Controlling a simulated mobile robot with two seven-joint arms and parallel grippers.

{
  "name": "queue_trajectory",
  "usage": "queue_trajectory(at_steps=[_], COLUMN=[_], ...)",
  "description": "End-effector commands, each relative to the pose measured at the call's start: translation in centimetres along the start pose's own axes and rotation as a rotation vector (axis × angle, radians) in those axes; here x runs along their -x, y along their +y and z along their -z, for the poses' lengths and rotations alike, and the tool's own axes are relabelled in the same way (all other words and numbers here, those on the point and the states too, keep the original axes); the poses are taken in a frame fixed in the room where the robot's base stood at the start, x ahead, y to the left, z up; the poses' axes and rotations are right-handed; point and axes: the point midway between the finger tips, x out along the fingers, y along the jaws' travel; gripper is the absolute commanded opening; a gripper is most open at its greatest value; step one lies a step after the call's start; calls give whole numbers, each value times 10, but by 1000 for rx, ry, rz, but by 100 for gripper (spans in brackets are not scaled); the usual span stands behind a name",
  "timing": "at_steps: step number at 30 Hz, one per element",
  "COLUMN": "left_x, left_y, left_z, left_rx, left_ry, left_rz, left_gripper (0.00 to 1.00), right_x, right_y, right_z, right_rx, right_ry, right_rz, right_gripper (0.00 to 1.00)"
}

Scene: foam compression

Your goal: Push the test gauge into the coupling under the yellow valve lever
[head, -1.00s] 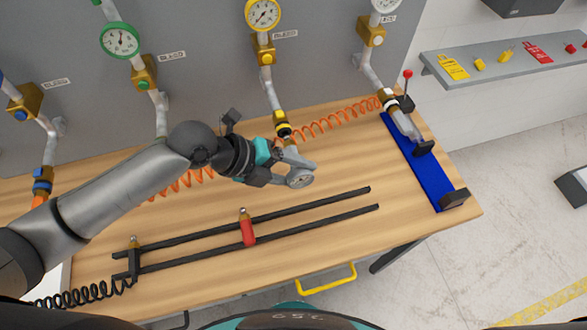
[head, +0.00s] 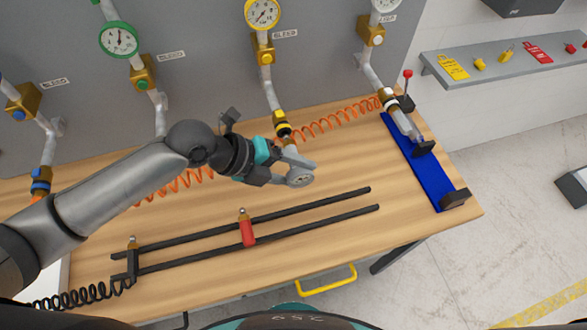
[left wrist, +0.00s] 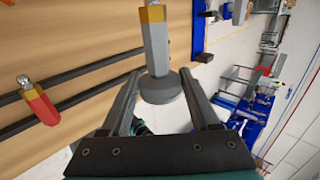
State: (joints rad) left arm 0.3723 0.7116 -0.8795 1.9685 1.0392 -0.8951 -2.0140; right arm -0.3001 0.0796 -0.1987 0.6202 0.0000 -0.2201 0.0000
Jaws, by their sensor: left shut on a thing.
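The test gauge is grey with a round end (head: 300,178) in the head view. In the left wrist view its grey body (left wrist: 156,45) has a yellow band near the top edge. My left gripper (head: 284,163) is shut on the gauge; in the left wrist view its two fingers (left wrist: 162,97) flank the round end. The black-and-yellow coupling (head: 282,128) hangs below the brass valve block (head: 265,52) with a yellow knob, under the yellow-rimmed dial. The gauge's far end is close to the coupling; I cannot tell whether they touch. My right gripper is not in view.
Other pipe lines with green (head: 119,40) and blue (head: 41,183) markings stand on the grey panel. An orange coiled hose (head: 335,118) runs behind the coupling. Black rails (head: 300,218) with a red-bodied piece (head: 247,232) and a blue tray (head: 425,175) lie on the wooden table.

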Motion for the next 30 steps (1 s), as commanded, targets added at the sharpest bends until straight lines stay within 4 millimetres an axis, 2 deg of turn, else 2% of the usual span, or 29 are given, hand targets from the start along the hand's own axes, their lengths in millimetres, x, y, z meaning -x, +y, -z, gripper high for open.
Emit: queue_trajectory(at_steps=[21,30], left_x=[0,1], left_y=[0,-1], left_z=[-16,-16], left_rx=[-1,-1], left_ry=[-3,-4], left_rz=[1,1], left_gripper=[0,0], right_x=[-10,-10], right_y=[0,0], right_z=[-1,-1], right_rx=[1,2], right_ry=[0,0], right_rz=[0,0], right_gripper=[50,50])
